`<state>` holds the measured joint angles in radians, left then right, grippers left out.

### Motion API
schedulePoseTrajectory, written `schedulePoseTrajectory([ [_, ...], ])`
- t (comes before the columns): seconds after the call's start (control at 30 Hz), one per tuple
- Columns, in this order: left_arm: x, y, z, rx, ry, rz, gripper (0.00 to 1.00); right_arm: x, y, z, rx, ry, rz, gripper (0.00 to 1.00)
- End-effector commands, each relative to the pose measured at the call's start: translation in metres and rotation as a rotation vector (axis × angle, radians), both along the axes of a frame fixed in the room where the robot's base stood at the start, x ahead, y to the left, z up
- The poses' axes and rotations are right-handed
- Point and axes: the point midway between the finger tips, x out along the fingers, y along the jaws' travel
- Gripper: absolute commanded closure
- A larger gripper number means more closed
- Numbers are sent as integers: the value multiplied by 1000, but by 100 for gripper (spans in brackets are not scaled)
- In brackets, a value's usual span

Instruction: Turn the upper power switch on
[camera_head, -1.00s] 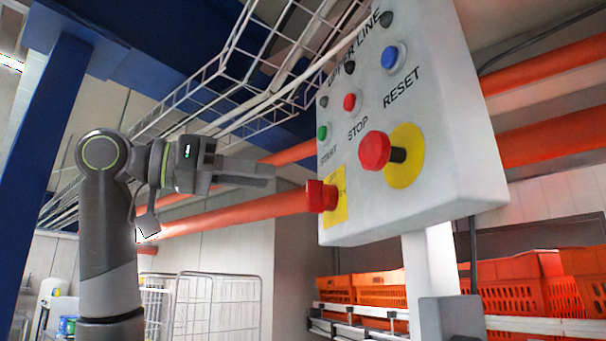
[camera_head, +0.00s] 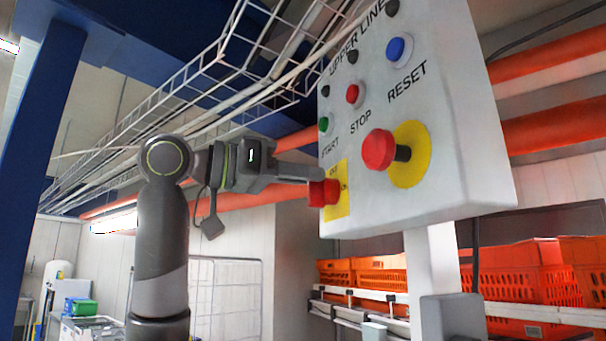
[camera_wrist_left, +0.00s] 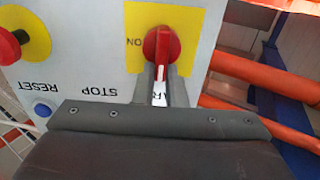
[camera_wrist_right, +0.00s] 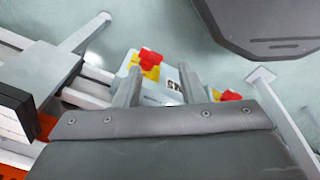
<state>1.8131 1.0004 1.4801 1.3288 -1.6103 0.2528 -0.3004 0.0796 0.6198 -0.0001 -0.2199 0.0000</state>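The red power switch (camera_head: 323,193) sits on a yellow plate at the lower left of the grey UPPER LINE control box (camera_head: 460,170). It also shows in the left wrist view (camera_wrist_left: 160,47), beside the word ON, with its long axis roughly upright in that picture. My left gripper (camera_head: 318,174) is right at the switch. In the left wrist view its fingertips (camera_wrist_left: 163,78) are a little apart, at the switch's lower end; whether they touch it is unclear. My right gripper (camera_wrist_right: 158,82) is open and empty, with a lower box bearing a red-and-yellow switch (camera_wrist_right: 148,62) beyond it.
A red emergency knob (camera_head: 379,150) juts from the box right of the switch, below the START, STOP and RESET buttons. Orange pipes (camera_head: 560,130) run behind. A white wire cable tray (camera_head: 215,85) hangs above my left arm. Orange totes (camera_head: 510,270) stand below.

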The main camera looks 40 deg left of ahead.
Motion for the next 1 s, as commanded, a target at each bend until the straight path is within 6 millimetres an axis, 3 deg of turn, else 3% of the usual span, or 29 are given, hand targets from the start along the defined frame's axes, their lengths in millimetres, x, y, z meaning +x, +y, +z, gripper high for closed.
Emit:
schedulePoseTrajectory([
  [0.07,0,0,0,0,0,0,100,0,0,0,0,0,0,64],
  [0.53,-1,-1,1,56,-39,1,100,0,0,4,0,0,0,64],
  [1.0,-5,-8,0,372,-255,2,100,1,0,23,0,-1,0,64],
])
